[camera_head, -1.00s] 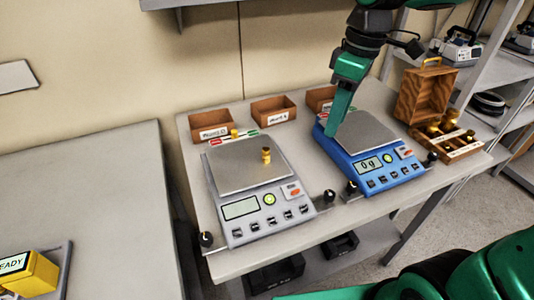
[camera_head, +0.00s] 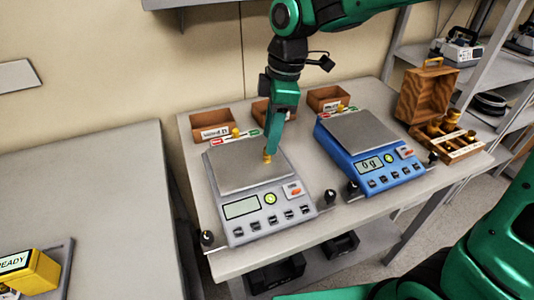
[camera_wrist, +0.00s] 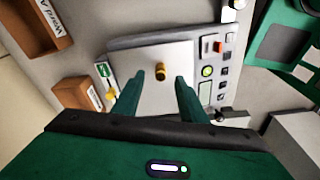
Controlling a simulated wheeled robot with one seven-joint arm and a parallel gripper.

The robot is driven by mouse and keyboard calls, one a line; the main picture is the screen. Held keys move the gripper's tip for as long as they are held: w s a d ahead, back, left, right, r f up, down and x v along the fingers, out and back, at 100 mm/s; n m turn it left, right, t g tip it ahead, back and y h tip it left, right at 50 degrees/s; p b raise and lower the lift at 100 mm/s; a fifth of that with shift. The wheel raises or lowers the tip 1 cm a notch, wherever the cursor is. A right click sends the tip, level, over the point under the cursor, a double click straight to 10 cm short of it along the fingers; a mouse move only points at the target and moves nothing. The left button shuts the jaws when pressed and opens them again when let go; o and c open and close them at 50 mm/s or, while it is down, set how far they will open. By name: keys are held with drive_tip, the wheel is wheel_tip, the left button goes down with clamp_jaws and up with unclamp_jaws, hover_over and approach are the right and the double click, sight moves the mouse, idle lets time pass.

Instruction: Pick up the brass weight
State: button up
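The brass weight (camera_head: 267,157) stands on the pan of the grey scale (camera_head: 225,178). My gripper (camera_head: 270,150) is above the pan, and in the head view its fingers end close to the weight and partly cover it. In the wrist view the weight (camera_wrist: 160,71) is seen from above on the bare pan, ahead of and between the two green fingertips (camera_wrist: 160,75). The fingers are spread apart with nothing between them. I cannot tell exactly how high the tips are above the pan.
A blue scale (camera_head: 370,165) reading 0 g stands to the right. A wooden weight box (camera_head: 450,142) with brass weights is farther right. Brown bins, one of them at the back left (camera_head: 212,125), line the back.

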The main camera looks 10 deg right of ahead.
drive_tip(key=shift+a+f, duration=0.2)
drive_tip(key=shift+f, duration=0.6)
drive_tip(key=shift+a+f, duration=0.15)
drive_tip(key=shift+f, duration=0.6)
clamp_jaws()
drive_tip(key=shift+r, duration=0.15)
